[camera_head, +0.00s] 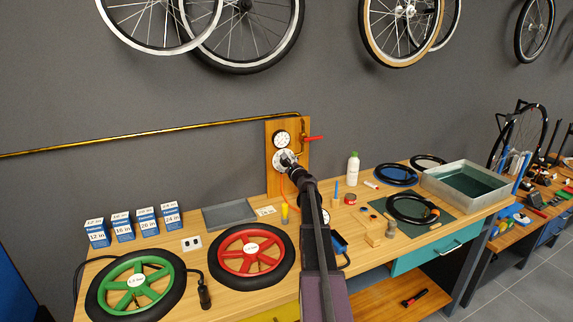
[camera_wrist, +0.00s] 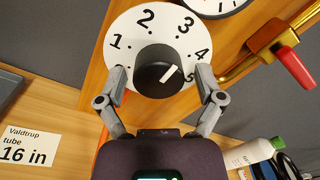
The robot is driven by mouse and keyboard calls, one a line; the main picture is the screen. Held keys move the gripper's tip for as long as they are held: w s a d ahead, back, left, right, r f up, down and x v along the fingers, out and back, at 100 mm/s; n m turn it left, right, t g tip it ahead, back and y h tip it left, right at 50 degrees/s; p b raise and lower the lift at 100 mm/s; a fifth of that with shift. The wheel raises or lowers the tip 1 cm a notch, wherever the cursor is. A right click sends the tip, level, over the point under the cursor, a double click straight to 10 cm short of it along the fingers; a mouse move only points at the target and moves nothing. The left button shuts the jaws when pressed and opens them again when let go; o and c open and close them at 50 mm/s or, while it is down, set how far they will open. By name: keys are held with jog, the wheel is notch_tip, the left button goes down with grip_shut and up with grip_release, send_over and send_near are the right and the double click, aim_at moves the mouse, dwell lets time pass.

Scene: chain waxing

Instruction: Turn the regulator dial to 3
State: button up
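The regulator dial is a round white plate (camera_wrist: 128,26) with black numbers 1 to 5, on a wooden board. A black knob (camera_wrist: 152,62) stands at its centre in the wrist view. The white line on the knob points right and slightly up, roughly toward the 4. My gripper (camera_wrist: 159,76) is open, with one finger on each side of the knob. Gaps show between both fingers and the knob. In the head view the dial plate (camera_head: 280,160) is partly hidden behind my gripper (camera_head: 287,160).
A pressure gauge (camera_head: 281,138) sits just above the dial. A red-handled valve (camera_head: 314,138) on a brass pipe is to its right. Below, the workbench holds a red wheel (camera_head: 222,240), a grey tray (camera_head: 230,214) and a white bottle (camera_head: 352,168).

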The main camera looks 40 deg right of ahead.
jog(key=shift+s+a, duration=0.1)
jog(key=shift+s, duration=0.05)
jog(key=v, duration=1.2)
dwell(0.3)
jog(key=shift+r, duration=0.15)
dwell(0.4)
